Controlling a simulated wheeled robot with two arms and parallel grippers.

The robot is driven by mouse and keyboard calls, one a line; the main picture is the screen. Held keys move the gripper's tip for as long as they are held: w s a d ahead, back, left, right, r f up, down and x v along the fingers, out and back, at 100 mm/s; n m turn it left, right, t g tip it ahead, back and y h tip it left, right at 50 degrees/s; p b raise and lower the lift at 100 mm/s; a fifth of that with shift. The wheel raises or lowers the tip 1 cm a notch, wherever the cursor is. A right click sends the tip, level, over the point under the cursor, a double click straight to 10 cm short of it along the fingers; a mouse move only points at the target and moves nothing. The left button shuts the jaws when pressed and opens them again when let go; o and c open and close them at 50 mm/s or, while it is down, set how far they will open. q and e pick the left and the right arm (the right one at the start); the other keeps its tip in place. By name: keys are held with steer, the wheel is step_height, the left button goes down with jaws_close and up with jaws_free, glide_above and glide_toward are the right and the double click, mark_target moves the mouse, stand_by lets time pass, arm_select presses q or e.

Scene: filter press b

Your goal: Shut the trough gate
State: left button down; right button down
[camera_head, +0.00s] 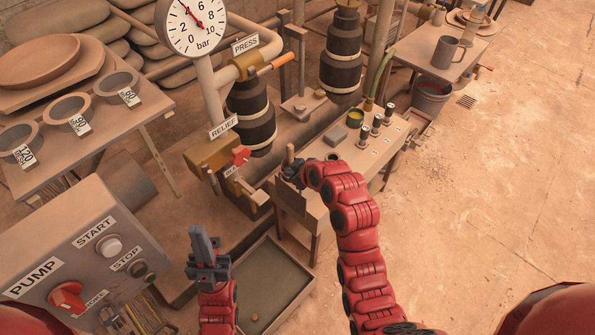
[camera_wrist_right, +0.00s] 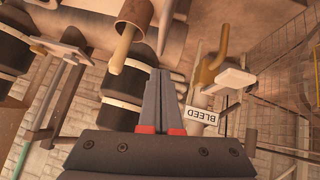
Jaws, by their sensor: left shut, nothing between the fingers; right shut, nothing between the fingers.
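My right gripper (camera_head: 291,172) is shut and empty at the near left corner of the small wooden bench. A wooden handle (camera_head: 290,153) stands upright close to its fingers. I take it for the trough gate's handle, but the gate plate is hard to make out behind the gripper. In the right wrist view the closed fingertips (camera_wrist_right: 161,76) are beside a wooden handle (camera_wrist_right: 126,38), with a visible gap. A dark trough (camera_head: 322,124) runs behind the bench. My left gripper (camera_head: 197,238) is shut and empty, pointing up, left of the floor tray.
The pump panel (camera_head: 92,250) is at lower left, the floor tray (camera_head: 285,290) in front. Floor at right is open.

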steer(key=shift+w+d+f, duration=0.1)
steer(key=shift+d+f, duration=0.1)
steer(key=shift+f, duration=0.65)
steer(key=shift+w+d+f, duration=0.1)
steer(key=shift+d+f, duration=0.05)
steer(key=shift+f, duration=0.7)
steer(key=b, duration=0.4)
glide_toward(288, 191)
steer(key=x, duration=0.5)
steer(key=shift+w+a+f, duration=0.1)
steer(key=shift+w, duration=0.1)
steer(key=shift+f, duration=0.2)
steer(key=shift+s, duration=0.1)
